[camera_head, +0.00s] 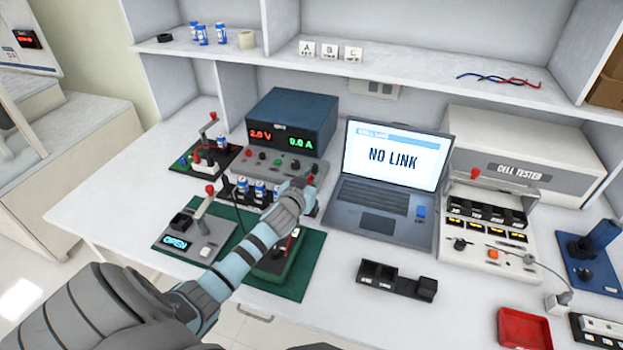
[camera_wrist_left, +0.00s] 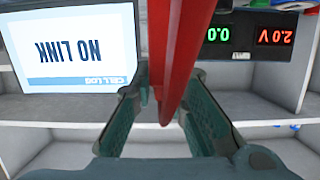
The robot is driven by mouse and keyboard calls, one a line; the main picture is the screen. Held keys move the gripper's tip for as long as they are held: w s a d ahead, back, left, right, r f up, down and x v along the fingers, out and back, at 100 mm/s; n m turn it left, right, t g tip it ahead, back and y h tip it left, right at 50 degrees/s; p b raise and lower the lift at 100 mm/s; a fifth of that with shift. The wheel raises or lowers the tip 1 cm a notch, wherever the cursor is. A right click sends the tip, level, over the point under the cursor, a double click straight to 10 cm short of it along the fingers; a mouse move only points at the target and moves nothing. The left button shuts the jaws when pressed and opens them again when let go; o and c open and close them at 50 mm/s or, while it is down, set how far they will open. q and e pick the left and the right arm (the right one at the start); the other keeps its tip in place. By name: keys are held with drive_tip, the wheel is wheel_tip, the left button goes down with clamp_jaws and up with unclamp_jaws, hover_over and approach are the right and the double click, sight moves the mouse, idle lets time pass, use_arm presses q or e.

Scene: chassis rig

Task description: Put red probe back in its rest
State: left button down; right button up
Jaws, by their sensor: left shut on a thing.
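The red probe (camera_wrist_left: 182,45) fills the middle of the left wrist view, long and red, between my gripper's fingers. My left gripper (camera_wrist_left: 168,92) is shut on it. In the head view my left gripper (camera_head: 306,188) is above the bench, in front of the power supply and left of the laptop; the probe is mostly hidden there by the hand. Below it, a dark block with a small red and white part (camera_head: 294,233) stands on a green mat (camera_head: 290,283), partly covered by my arm. I cannot tell whether this is the rest. My right gripper is not in view.
The power supply (camera_head: 290,125) reads 2.0 V and 0.0 A. The laptop (camera_head: 390,175) shows NO LINK. A clamp fixture reading OPEN (camera_head: 190,236) stands left of my arm. A black holder (camera_head: 397,280) and red tray (camera_head: 524,328) lie right, with clear bench between.

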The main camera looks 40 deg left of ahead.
use_arm(q)
drive_tip(key=shift+f+b, duration=2)
drive_tip(key=shift+f, duration=0.35)
drive_tip(key=c, duration=1.5)
unclamp_jaws()
drive_tip(key=v, duration=1.2)
